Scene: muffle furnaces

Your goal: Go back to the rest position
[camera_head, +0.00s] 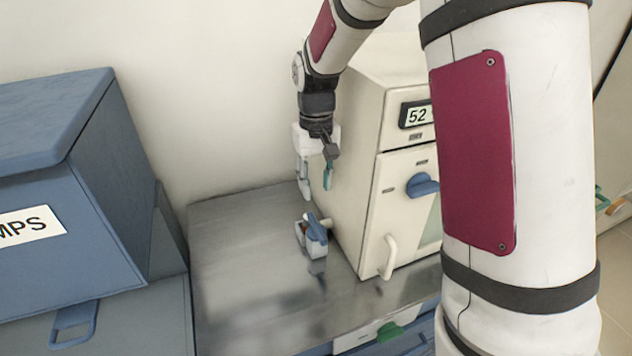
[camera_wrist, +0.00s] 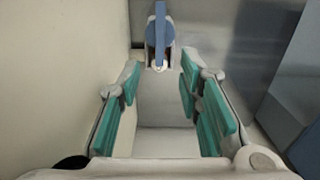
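My gripper (camera_head: 316,180) hangs pointing down over the metal bench, left of the cream furnace (camera_head: 352,170). In the wrist view my gripper (camera_wrist: 160,92) has its teal-padded fingers spread apart with nothing between them. A small white device with a blue handle (camera_head: 316,230) stands on the bench below my gripper, beside the furnace. It also shows in the wrist view (camera_wrist: 160,35), beyond the fingertips, apart from them. The furnace door is shut, with a blue knob (camera_head: 422,185) and a pale handle (camera_head: 388,257). My arm hides the furnace's right part.
The metal bench (camera_head: 240,270) has clear room left of the device. The pale wall (camera_head: 220,80) is close behind my gripper. The furnace display (camera_head: 416,114) reads 52.

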